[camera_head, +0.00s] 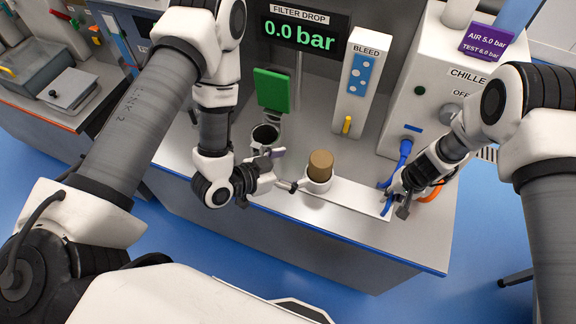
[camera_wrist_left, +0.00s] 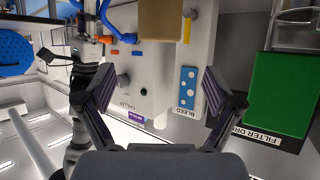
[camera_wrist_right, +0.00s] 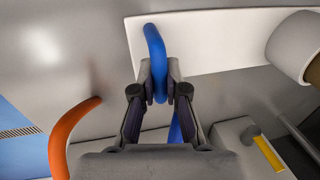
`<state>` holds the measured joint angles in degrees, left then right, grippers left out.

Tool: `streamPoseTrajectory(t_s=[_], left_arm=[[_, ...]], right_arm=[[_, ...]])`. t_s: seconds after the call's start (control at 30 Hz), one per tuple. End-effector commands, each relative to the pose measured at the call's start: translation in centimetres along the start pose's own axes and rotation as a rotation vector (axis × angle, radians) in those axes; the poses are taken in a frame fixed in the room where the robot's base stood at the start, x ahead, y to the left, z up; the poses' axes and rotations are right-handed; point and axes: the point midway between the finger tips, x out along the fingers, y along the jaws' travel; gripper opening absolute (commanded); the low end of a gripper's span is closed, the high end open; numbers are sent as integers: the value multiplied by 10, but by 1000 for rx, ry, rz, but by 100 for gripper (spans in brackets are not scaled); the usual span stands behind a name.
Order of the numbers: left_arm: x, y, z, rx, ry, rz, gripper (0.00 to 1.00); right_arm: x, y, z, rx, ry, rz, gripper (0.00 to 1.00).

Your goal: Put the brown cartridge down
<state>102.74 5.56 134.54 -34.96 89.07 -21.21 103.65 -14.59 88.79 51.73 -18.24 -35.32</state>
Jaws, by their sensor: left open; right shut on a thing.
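The brown cartridge (camera_head: 320,163) stands upright in a white cup-shaped holder (camera_head: 318,184) on the bench; how deep it sits is hidden. It shows as a brown block at the top of the left wrist view (camera_wrist_left: 160,20), and partly at the right edge of the right wrist view (camera_wrist_right: 314,70). My left gripper (camera_head: 286,171) is open and empty, just left of the cartridge and apart from it. In the left wrist view its fingers (camera_wrist_left: 155,88) are spread with nothing between them. My right gripper (camera_head: 394,200) is shut on a blue hose (camera_wrist_right: 156,62).
A white strip (camera_head: 350,196) runs right from the holder along the bench front. The bleed post (camera_head: 352,85) and chiller box (camera_head: 428,75) stand behind. An orange hose (camera_wrist_right: 66,130) lies near my right gripper.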

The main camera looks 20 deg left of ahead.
Motion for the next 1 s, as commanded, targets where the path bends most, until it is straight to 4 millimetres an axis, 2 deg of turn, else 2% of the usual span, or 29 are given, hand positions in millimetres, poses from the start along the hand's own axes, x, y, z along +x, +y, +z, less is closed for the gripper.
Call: streamPoseTrajectory(t_s=[0.13, 0.43, 0.5, 0.57, 0.67, 0.7, 0.8, 0.9, 1.0], left_arm=[[-15, 0, 0, -1, 0, 0, 92], [-16, 1, 0, 0, -1, 1, 92], [-16, 1, 7, -11, -34, -2, 92], [-18, 2, 24, -42, -113, -11, 92], [-31, 5, 74, -147, -354, -55, 92], [-42, 7, 97, -206, -473, -86, 92], [-80, 14, 147, -367, -757, -188, 92], [-117, 25, 177, -503, -965, -286, 92], [-138, 32, 188, -577, -1067, -345, 92]], right_arm=[[0, 0, 1, 0, -1, 0, 0], [0, 0, 0, 0, -1, 0, 0], [0, 0, 0, 0, -1, 0, 0], [0, 0, 0, 0, -1, 0, 0], [0, 0, 0, 0, -1, 0, 0], [0, 0, 0, 0, -1, 0, 0], [0, 0, 0, 0, -1, 0, 0], [0, 0, 0, 0, -1, 0, 0], [0, 0, 0, 0, -1, 0, 0]])
